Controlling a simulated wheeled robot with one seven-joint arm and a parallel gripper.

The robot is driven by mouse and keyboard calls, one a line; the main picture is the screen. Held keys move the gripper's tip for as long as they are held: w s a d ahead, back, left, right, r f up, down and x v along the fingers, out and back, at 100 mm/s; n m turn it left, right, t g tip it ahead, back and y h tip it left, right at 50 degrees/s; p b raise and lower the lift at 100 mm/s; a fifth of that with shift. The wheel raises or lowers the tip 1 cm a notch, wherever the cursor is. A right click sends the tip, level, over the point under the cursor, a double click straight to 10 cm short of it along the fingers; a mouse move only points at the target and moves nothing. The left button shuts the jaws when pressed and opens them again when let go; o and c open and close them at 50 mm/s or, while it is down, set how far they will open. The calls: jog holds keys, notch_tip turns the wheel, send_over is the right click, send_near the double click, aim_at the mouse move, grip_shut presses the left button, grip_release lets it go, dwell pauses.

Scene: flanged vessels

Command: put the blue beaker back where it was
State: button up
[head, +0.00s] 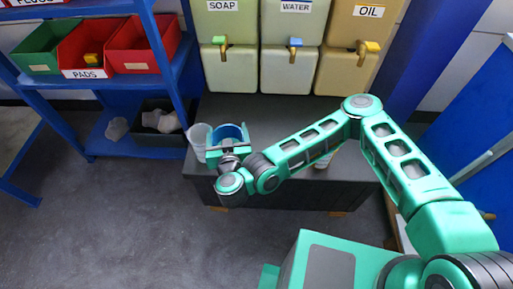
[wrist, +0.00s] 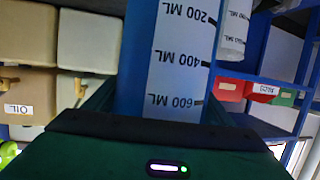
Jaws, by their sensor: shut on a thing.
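The blue beaker (head: 230,131) is upright at the front left of the dark bench, between the fingers of my gripper (head: 231,143). My gripper is shut on it. In the wrist view the blue beaker (wrist: 135,60) fills the middle, upside down in the picture, with its white scale reading 200, 400 and 600 ML. Its base is hidden in the head view, so I cannot tell whether it touches the bench. A clear whitish beaker (head: 199,141) stands just left of it; it also shows in the wrist view (wrist: 234,28).
The dark bench (head: 278,108) has free room behind my arm. SOAP, WATER and OIL tanks (head: 292,70) with taps stand behind. A blue shelf (head: 165,55) with red and green bins is at left.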

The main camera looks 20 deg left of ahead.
jog(key=w+d+f, duration=0.5)
jog(key=w+f, duration=0.4)
jog(key=f, duration=0.2)
jog(key=shift+w+d, duration=0.35)
jog(key=shift+d, duration=0.05)
jog(key=o, duration=1.7)
jog(key=shift+o, duration=0.2)
jog(key=v, duration=1.2)
jog(key=shift+s, duration=0.1)
